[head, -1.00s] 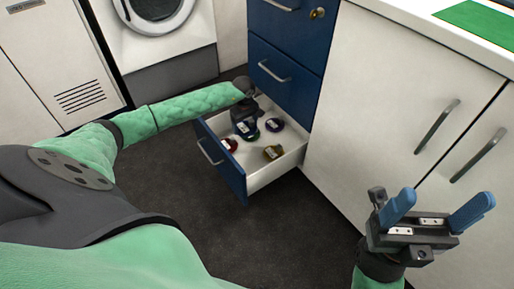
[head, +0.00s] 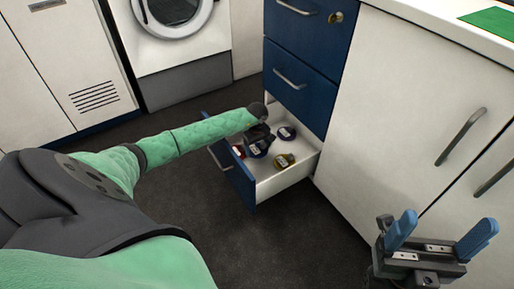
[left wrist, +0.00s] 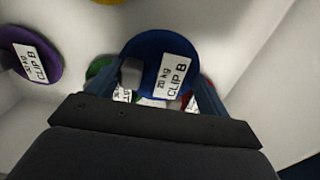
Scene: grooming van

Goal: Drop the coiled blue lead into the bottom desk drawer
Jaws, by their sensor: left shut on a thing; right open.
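The coiled blue lead (left wrist: 150,55) is a round blue disc with a white label reading "20 kg CLIP B" in the left wrist view. My left gripper (head: 258,142) is shut on it, with a finger at each side. In the head view the blue lead (head: 259,152) shows just below the gripper, inside the bottom drawer's outline. I cannot tell if it touches the drawer floor. The bottom drawer (head: 292,182) is pulled open, with white walls and a blue front. My right gripper (head: 440,233) is open and empty, in front of the white cupboard at the lower right.
The drawer also holds a purple coil (head: 287,133), a yellow coil (head: 284,160), a red coil (head: 238,151) and a green coil (left wrist: 98,70). Closed blue drawers (head: 300,85) stand above it. A white cupboard (head: 385,120) is to the right. Dark floor (head: 200,215) is clear in front.

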